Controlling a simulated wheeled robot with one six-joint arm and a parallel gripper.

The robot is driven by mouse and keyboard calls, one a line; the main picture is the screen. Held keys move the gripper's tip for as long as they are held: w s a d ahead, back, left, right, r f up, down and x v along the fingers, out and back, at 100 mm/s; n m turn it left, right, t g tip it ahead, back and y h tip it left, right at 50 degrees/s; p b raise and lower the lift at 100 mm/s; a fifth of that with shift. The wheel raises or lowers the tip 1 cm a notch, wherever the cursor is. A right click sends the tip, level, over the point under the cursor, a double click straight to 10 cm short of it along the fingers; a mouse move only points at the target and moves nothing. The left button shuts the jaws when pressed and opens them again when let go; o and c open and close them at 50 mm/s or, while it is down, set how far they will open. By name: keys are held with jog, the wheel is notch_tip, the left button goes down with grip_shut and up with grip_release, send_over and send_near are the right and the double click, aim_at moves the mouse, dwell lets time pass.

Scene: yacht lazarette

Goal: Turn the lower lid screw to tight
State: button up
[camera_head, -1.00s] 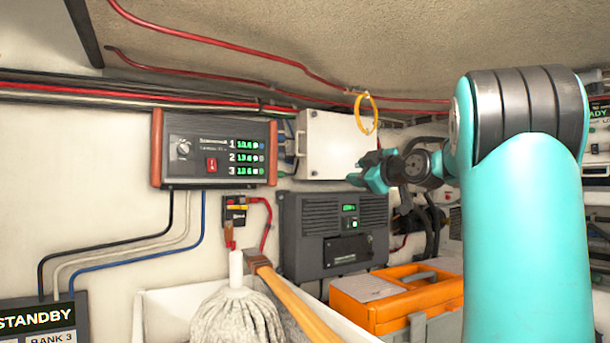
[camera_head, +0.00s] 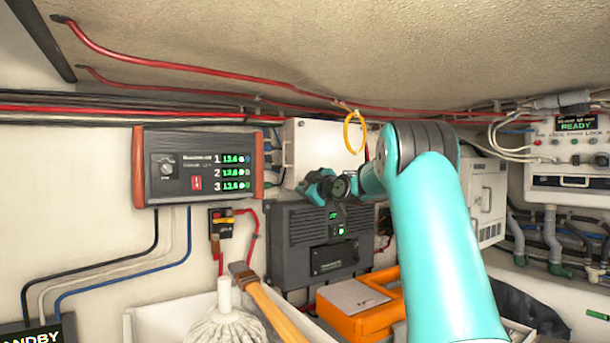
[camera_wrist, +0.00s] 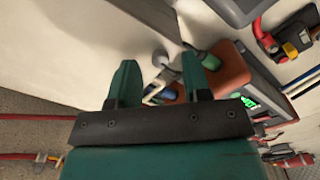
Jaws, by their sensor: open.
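The white box with its lid (camera_head: 325,143) is fixed to the wall in the middle of the head view. A small dark spot at its upper left corner may be a screw. I cannot make out the lower lid screw; my gripper covers the lower part of the lid. My gripper (camera_head: 312,184) is in front of the box's lower edge. In the wrist view my gripper (camera_wrist: 160,72) is open, with nothing between the two teal fingers. A pale surface fills the left there, with cable fittings beyond the fingertips.
A panel with orange ends (camera_head: 200,167) is close left of the box, with cables between them. A dark ventilated unit (camera_head: 300,240) is just below. A yellow ring (camera_head: 354,132) hangs before the box's right side. An orange case (camera_head: 365,322) and a mop (camera_head: 225,325) are lower down.

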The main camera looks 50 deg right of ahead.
jog(key=shift+w+d, duration=0.1)
jog(key=shift+w, duration=0.5)
grip_shut()
